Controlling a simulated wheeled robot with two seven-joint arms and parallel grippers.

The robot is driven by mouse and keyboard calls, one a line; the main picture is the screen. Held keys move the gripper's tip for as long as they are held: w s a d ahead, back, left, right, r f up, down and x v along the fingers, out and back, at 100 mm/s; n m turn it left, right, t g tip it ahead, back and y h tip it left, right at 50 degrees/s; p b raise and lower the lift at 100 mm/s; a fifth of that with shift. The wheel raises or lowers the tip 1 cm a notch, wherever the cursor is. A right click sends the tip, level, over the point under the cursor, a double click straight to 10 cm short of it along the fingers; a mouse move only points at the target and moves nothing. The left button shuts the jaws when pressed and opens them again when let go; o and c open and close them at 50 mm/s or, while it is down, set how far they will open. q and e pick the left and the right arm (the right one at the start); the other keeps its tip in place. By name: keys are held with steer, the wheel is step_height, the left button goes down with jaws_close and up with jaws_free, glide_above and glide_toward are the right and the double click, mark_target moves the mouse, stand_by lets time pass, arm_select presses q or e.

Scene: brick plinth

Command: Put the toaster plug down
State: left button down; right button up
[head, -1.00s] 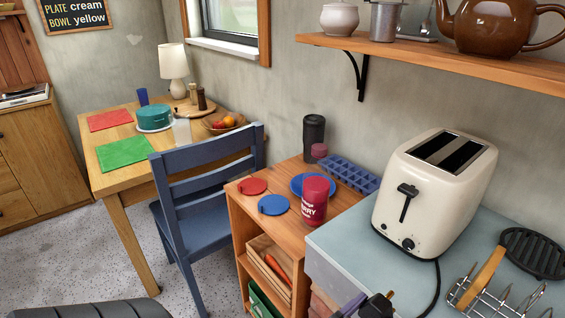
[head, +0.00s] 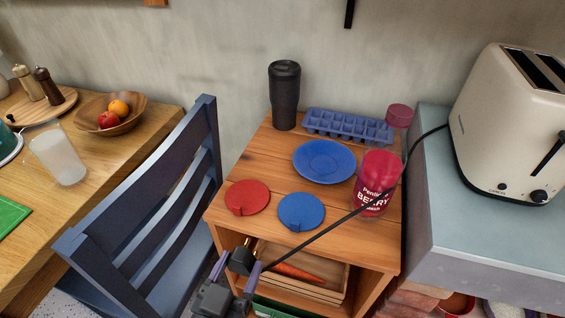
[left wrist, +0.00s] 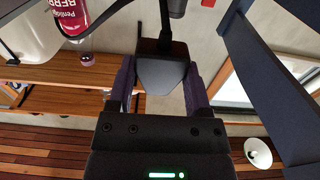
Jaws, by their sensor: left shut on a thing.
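The black toaster plug (head: 242,260) is between the purple-padded fingers of my left gripper (head: 237,268), in front of the small wooden shelf unit and near the blue chair. Its brass-coloured prongs point up and away. The left wrist view shows the plug (left wrist: 163,72) between both fingers, with its cord leaving it. The black cord (head: 330,228) runs taut across the shelf unit's top, past the berry jar, to the cream toaster (head: 505,130). The toaster stands on a grey-blue counter (head: 440,215) at the right. My right gripper is out of view.
The shelf unit's wooden top (head: 255,165) holds a red disc (head: 247,198), a blue disc (head: 301,212), a blue plate (head: 323,162), a berry jar (head: 377,185), a black tumbler (head: 285,95) and an ice tray (head: 348,127). A blue chair (head: 150,215) stands at left.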

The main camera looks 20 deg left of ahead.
arm_select(q)
steer(key=b, duration=0.4)
glide_above(277, 204)
steer(key=s, duration=0.3)
steer(key=shift+w, duration=0.2)
steer(key=w+b, duration=0.1)
steer(key=w+f+b, duration=0.1)
steer(key=w, duration=0.1)
steer(key=shift+f, duration=0.1)
steer(key=shift+f+b, duration=0.3)
steer(key=shift+f, duration=0.05)
steer(key=shift+s+r, duration=0.1)
steer(key=shift+r, duration=0.15)
steer(key=shift+f, duration=0.15)
steer(key=shift+c, duration=1.5)
jaws_free()
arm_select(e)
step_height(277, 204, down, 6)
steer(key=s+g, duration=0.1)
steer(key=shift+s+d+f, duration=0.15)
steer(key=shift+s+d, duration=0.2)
